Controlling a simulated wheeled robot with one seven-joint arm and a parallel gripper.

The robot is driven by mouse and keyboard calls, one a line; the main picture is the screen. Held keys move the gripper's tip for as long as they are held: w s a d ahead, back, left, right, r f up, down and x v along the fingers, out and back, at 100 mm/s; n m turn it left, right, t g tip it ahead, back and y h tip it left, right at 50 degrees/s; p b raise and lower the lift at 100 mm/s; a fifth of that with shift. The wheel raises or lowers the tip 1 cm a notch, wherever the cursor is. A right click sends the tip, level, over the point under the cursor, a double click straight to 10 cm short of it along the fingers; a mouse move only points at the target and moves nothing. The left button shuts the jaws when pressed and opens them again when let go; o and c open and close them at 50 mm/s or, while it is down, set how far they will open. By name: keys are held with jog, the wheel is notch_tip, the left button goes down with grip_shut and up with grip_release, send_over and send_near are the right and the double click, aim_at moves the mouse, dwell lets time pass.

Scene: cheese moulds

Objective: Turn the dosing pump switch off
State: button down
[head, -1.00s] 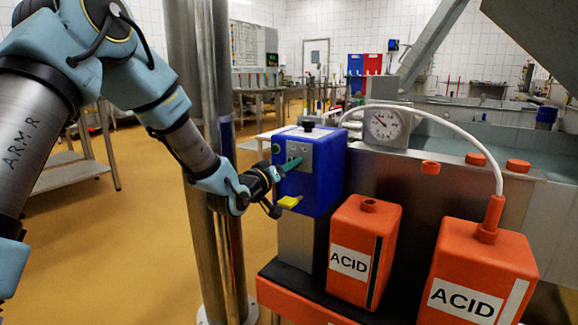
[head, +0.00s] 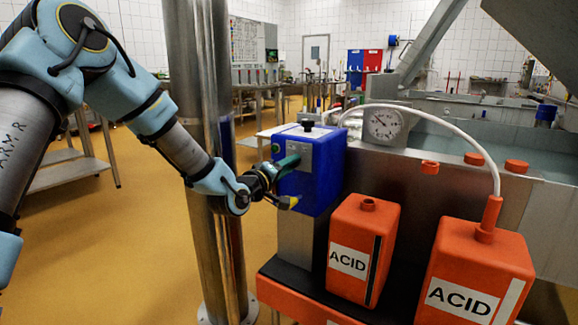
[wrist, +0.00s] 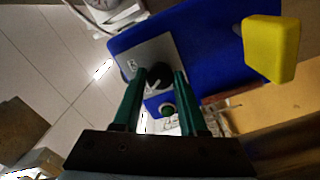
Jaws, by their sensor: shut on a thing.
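The dosing pump is a blue box (head: 322,185) with a grey front panel, standing left of the acid canisters in the head view. In the wrist view its blue body (wrist: 208,45) and grey panel (wrist: 135,60) show close up. A black rotary switch with a pale pointer mark (wrist: 158,75) sits on that panel. My gripper (wrist: 156,74) has its two green fingers on either side of the switch, shut on it. In the head view my gripper (head: 293,162) is at the pump's front panel and hides the switch. A green button (wrist: 168,110) lies beside the switch.
A yellow part (wrist: 270,48) sticks out at the pump, close to my gripper. Two orange acid canisters (head: 362,245) (head: 480,270) stand to the right, one with a white hose (head: 450,122). A steel column (head: 205,100) stands just behind my forearm.

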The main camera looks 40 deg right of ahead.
jog(key=shift+c, duration=2.3)
grip_release()
jog(key=v, duration=1.1)
